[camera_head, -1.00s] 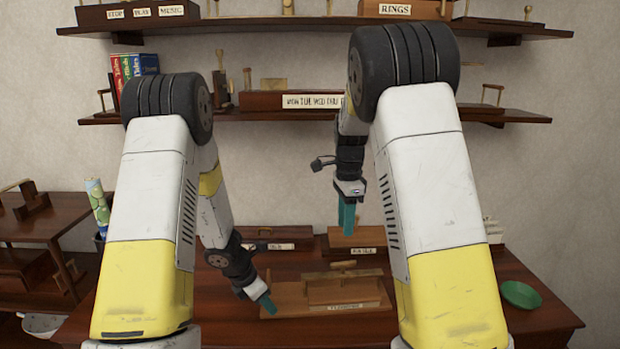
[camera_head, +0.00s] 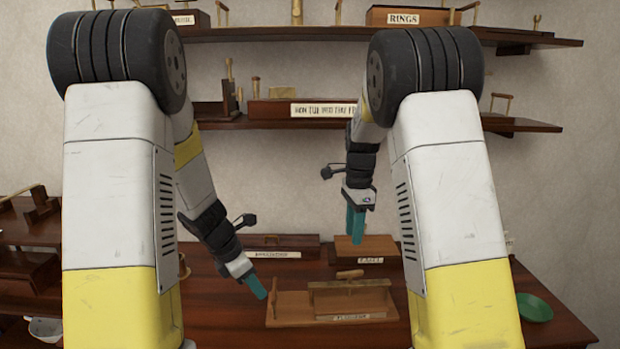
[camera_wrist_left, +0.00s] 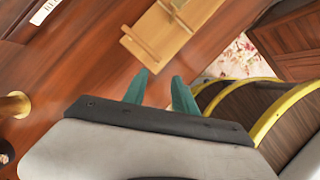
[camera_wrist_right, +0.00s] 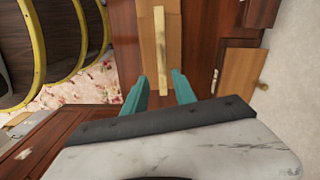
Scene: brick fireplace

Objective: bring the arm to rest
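My left gripper (camera_head: 258,287) has teal fingers and hangs tilted above the desk, left of a wooden box with a handle. In the left wrist view its two fingers (camera_wrist_left: 160,92) stand apart with nothing between them. My right gripper (camera_head: 355,225) points down above the desk, in front of a small labelled box. In the right wrist view its fingers (camera_wrist_right: 159,92) stand apart and empty, with a yellow bar lying beyond them. Both arms are raised, with large elbows high in the head view.
The wooden desk (camera_head: 240,325) carries a tray-like wooden box (camera_head: 292,308), a long dark box (camera_head: 285,241), a small box (camera_head: 380,246) and a green bowl (camera_head: 535,307). Wall shelves (camera_head: 270,124) hold wooden boxes behind the arms. A side table stands at the left.

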